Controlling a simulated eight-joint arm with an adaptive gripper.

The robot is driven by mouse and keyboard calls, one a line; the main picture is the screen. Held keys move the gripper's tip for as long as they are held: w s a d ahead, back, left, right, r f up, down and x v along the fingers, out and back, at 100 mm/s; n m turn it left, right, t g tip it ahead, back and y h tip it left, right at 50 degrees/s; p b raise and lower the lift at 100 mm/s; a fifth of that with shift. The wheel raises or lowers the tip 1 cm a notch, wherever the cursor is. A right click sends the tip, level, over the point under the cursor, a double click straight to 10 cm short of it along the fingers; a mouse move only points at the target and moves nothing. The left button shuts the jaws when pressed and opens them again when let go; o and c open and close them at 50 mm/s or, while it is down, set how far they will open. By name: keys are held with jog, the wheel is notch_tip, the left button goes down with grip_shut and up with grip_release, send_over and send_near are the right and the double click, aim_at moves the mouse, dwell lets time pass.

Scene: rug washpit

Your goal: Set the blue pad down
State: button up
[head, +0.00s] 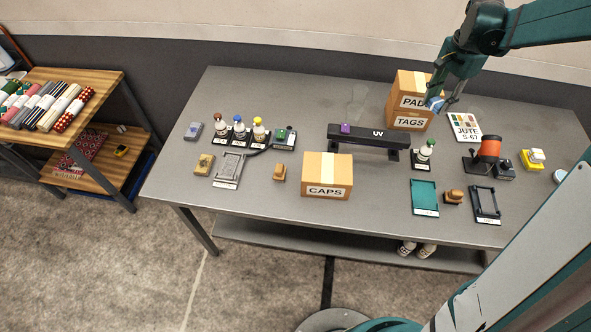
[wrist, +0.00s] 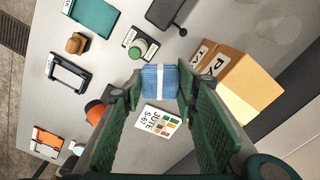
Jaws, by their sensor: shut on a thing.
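My gripper (head: 444,103) is shut on the blue pad (head: 436,102), to the right of the PADS box (head: 412,85) and the TAGS box (head: 408,120) under it. In the wrist view the blue pad (wrist: 153,78) shows a white cross band and sits between the two green fingers (wrist: 158,88). The pad is above the table in the picture; its exact height and any contact with the boxes I cannot tell. The gripper fingers hide part of the pad's sides.
The JUTE card (head: 464,127) lies right of the boxes. The UV lamp bar (head: 370,137) is to the left. Bare table (head: 520,115) lies at the right rear.

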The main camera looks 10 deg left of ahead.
jog(key=s+a+n, duration=0.2)
jog(key=a+n, duration=0.1)
jog(key=a, duration=1.3)
jog(key=s+a+n, duration=0.3)
jog(key=a, duration=1.3)
jog(key=s+a+n, duration=0.2)
jog(key=s+a, duration=0.3)
jog(key=a, duration=0.3)
jog(key=s+a+n+p, duration=0.1)
jog(key=s+a+n, duration=0.1)
jog(key=s+a, duration=0.5)
jog(key=s+a+n, duration=0.1)
jog(key=s+a, duration=0.3)
jog(key=a, duration=0.6)
notch_tip(320, 180, down, 11)
jog(key=shift+w+d, duration=0.2)
jog(key=shift+w, duration=0.2)
jog(key=shift+f, duration=0.1)
jog(key=shift+f, duration=3.1)
